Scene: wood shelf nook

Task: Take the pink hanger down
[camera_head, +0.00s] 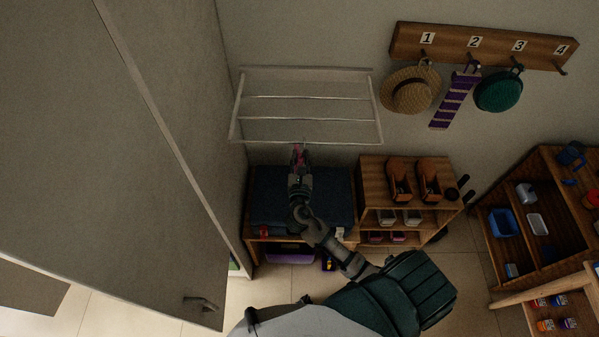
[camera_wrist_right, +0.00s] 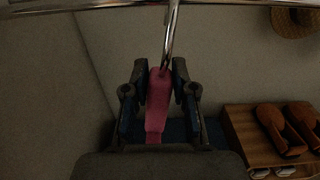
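The pink hanger (camera_wrist_right: 158,105) shows edge-on in the right wrist view, with a thin metal hook rising from it to the rail at the top of the picture. My right gripper (camera_wrist_right: 160,75) has a finger close against each side of the hanger and appears shut on it, just under the hook. In the head view the right gripper (camera_head: 299,160) is below the front rail of the wire rack (camera_head: 306,142), with a bit of pink between its fingers. Most of the hanger is hidden by the gripper. My left gripper is not in view.
A dark blue cushioned bench (camera_head: 330,190) lies below the gripper. A wooden shoe shelf (camera_head: 375,185) with brown shoes (camera_head: 428,180) stands to its right. A tall grey door (camera_head: 130,150) is close on the left. A peg board (camera_head: 485,45) holds hats and a purple scarf.

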